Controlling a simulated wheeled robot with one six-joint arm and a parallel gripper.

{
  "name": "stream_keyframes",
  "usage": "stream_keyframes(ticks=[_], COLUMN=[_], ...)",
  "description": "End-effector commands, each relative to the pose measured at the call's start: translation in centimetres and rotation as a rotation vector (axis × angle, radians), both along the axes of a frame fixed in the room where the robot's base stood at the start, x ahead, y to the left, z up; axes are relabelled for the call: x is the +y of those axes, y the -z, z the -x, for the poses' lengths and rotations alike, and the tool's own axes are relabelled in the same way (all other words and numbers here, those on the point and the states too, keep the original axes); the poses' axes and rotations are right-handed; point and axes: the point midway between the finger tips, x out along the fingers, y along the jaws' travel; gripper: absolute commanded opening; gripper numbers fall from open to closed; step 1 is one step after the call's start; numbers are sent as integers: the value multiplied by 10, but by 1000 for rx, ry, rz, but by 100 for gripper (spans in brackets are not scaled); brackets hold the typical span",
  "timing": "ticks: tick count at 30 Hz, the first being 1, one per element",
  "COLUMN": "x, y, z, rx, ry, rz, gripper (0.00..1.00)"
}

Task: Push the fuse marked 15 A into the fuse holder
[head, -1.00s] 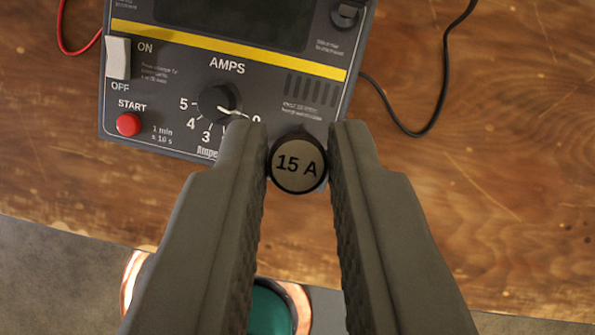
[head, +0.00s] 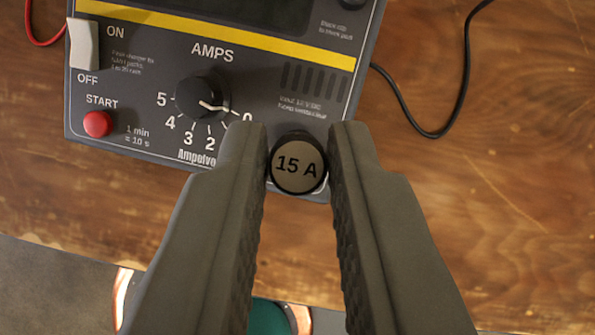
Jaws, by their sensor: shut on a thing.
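The fuse marked 15 A (head: 298,166) shows its round end, a grey disc with a dark rim, between the tips of my gripper (head: 297,165). My gripper is shut on it, one finger touching each side. The fuse sits in front of the lower right edge of the dark grey charger (head: 240,150). I see only the fuse's marked end; the rest of its body is hidden behind it. No fuse holder can be made out; that part of the charger is partly covered by the fuse and my fingers.
The charger has an ON/OFF switch (head: 83,44), a red START button (head: 97,123) and an AMPS knob (head: 203,96). A black cable (head: 464,80) curves over the wooden table (head: 510,190) at right. A green and copper object (head: 268,317) is partly hidden at the bottom.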

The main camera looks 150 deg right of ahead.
Motion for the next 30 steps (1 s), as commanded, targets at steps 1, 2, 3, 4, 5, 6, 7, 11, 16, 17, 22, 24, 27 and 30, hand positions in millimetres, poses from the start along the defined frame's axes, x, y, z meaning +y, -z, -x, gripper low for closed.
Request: stream_keyframes(ticks=[1, 2, 3, 4, 5, 6, 7, 11, 16, 17, 22, 24, 27, 30], x=[0, 0, 0, 0, 0, 0, 0, 0, 0, 0, 0, 0, 0, 0], y=[3, 4, 6, 8, 9, 11, 13, 17, 21, 22, 23, 23, 23, 23], z=[0, 0, 0, 0, 0, 0, 0, 0, 0, 0, 0, 0, 0, 0], rx=[1, 1, 2, 2, 2, 2, 2, 1, 1, 1, 1, 1, 1, 1], ry=[0, 0, 0, 0, 0, 0, 0, 1, 0, 0, 0, 0, 0, 0], rz=[0, 0, -1, 0, 0, 0, 0, -2, -1, -1, -1, -1, -1, -1], gripper=[5, 5, 5, 5, 5, 5, 5, 5, 5, 5, 4, 4, 4, 4])
